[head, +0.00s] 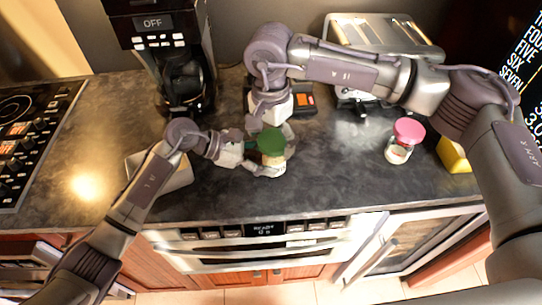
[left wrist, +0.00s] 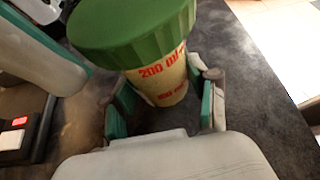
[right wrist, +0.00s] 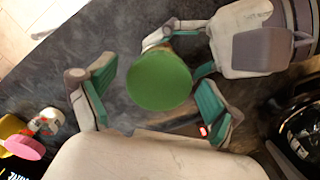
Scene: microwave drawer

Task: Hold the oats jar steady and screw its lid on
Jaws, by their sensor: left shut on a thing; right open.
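The oats jar (head: 273,160) stands upright on the dark counter, with pale contents and red volume marks on its clear body (left wrist: 165,82). Its green lid (head: 271,141) sits on top; I cannot tell how tightly it is seated. My left gripper (head: 262,166) is shut around the jar body from the left, below the lid, as the left wrist view shows. My right gripper (right wrist: 157,98) is open above the jar, its fingers apart on either side of the green lid (right wrist: 158,80) in the right wrist view, with gaps visible.
A jar with a pink lid (head: 408,131) and a yellow object (head: 454,154) stand to the right. A coffee maker (head: 168,45), a dark device with an orange display (head: 306,99) and a toaster (head: 380,35) are behind. A grey container (head: 178,178) lies under my left arm. The counter's front edge is close.

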